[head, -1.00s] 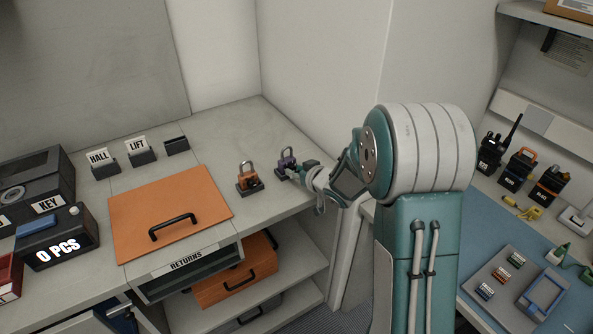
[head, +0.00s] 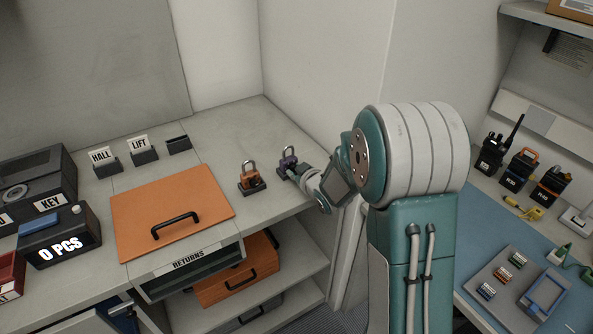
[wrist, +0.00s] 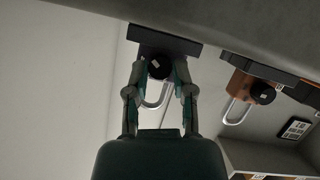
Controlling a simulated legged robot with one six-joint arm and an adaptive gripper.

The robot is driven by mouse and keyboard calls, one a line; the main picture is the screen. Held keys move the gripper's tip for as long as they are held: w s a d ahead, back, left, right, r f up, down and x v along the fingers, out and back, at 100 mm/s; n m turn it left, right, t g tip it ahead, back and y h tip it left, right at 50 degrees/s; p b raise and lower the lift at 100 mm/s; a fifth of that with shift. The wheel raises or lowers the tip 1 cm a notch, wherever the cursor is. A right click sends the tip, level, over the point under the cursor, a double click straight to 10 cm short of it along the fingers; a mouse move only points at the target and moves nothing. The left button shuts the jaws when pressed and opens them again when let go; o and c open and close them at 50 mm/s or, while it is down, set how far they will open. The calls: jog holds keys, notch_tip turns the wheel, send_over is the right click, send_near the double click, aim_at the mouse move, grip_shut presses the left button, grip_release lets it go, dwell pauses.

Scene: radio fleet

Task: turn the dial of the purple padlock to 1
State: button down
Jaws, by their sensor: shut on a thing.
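The purple padlock (head: 287,157) stands on a dark base on the counter near its right end, with its shackle up. In the wrist view, which shows the scene upside down, its black dial (wrist: 159,67) with a white mark sits between my fingertips. My gripper (wrist: 159,76) is shut on the dial, one finger at each side. In the head view, my gripper (head: 292,172) reaches the padlock's front from the right and partly hides it. The number the dial points to is too small to read.
An orange padlock (head: 250,177) on its own base stands just left of the purple one; it also shows in the wrist view (wrist: 243,88). An orange panel with a handle (head: 172,212) lies further left. The wall rises close behind the padlocks.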

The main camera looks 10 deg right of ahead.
jog(key=shift+f, duration=0.1)
jog(key=shift+c, duration=2.3)
grip_release()
jog(key=v, duration=1.2)
jog(key=shift+a, duration=0.1)
